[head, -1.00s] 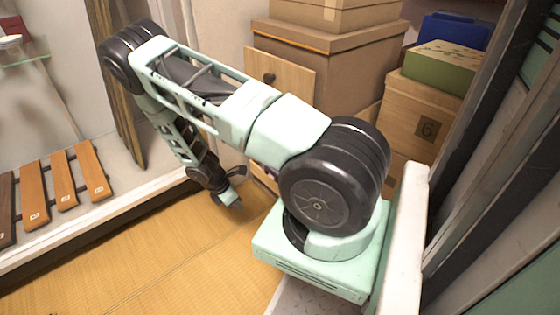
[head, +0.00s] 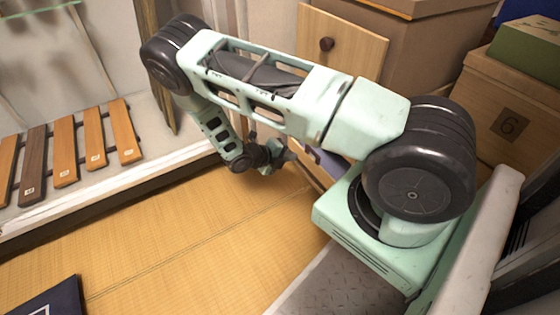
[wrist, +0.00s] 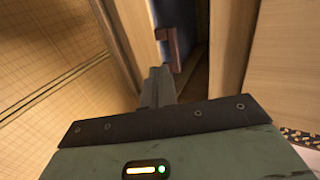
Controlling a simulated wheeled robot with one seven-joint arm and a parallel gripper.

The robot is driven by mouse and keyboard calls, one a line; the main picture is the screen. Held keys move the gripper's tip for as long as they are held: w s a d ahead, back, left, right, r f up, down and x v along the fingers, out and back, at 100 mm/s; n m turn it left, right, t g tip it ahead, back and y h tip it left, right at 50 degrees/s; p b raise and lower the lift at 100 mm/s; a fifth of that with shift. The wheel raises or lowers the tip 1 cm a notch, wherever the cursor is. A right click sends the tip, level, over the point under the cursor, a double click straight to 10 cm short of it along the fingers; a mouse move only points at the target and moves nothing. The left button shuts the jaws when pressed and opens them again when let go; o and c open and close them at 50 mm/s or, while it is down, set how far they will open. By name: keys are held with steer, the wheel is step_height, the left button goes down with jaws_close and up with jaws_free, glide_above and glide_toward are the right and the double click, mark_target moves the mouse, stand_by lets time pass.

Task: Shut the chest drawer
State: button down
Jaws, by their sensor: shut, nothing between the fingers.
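The light wooden chest stands beyond my arm in the head view, its upper front panel (head: 345,55) bearing a dark round knob (head: 327,44). Below it, the drawer (head: 308,170) appears pulled out, with something purple (head: 328,158) showing inside; my arm hides much of it. My gripper (head: 284,160) is low beside the drawer, shut and empty. In the wrist view my gripper's shut fingers (wrist: 158,86) point toward a narrow dark gap between wooden panels. A reddish-brown piece (wrist: 168,48) is just beyond the fingertips; I cannot tell what it is or whether they touch.
Tatami floor (head: 190,245) is open at the left and front. A raised ledge with wooden slats (head: 65,155) lies at far left. A box marked 6 (head: 500,125) stands at right, with a green box (head: 530,48) on it. A dark cushion (head: 45,300) lies at bottom left.

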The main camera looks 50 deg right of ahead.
mark_target(311, 151)
steer(key=d+b, duration=0.1)
steer(key=d, duration=0.1)
steer(key=s+d, duration=0.1)
steer(key=d+f+b, duration=0.1)
steer(key=d, duration=0.1)
steer(key=shift+s+d+b, duration=0.15)
steer(key=shift+d+b, duration=0.15)
steer(key=shift+b, duration=0.05)
steer(key=shift+s+d+r+p, duration=0.1)
steer(key=shift+d+p, duration=0.2)
steer(key=shift+p, duration=0.1)
steer(key=d+p, duration=0.1)
steer(key=s+d+p, duration=0.1)
steer(key=d+p, duration=0.1)
steer(key=shift+d+r, duration=0.15)
steer(key=shift+d, duration=0.05)
steer(key=shift+d+f, duration=0.25)
steer(key=shift+d, duration=0.3)
